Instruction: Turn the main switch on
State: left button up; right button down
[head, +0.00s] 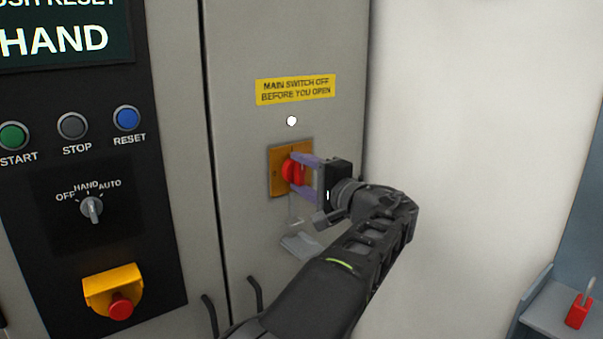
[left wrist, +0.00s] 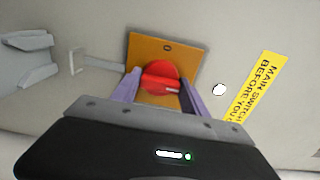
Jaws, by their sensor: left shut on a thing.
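The main switch is a red rotary knob (head: 292,171) on an orange-yellow plate (head: 276,184), on the grey cabinet door below a yellow warning label (head: 296,90). My left gripper (head: 303,176) is at the switch, its two purple fingers on either side of the knob and shut on it. The left wrist view also shows the red knob (left wrist: 160,77) between the fingers (left wrist: 161,92), with the plate (left wrist: 190,57) behind it. The fingers partly cover the knob in the head view. My right gripper is not in view.
A white round lamp (head: 291,121) sits above the switch. A grey door handle (head: 300,246) is below it. At left, a panel holds START, STOP and RESET buttons, a mode selector (head: 92,208) and a red emergency stop (head: 120,306). A red padlock (head: 578,311) lies at far right.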

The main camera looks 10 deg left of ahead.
pick_arm(q)
jog(key=o, duration=1.4)
jog(key=shift+d, duration=0.1)
jog(key=shift+s+d+f, duration=0.1)
jog(key=shift+s+d, duration=0.25)
jog(key=shift+d, duration=0.05)
jog(key=b+v, duration=0.2)
jog(key=v, duration=0.4)
jog(key=shift+s+d, duration=0.15)
jog(key=shift+d, duration=0.1)
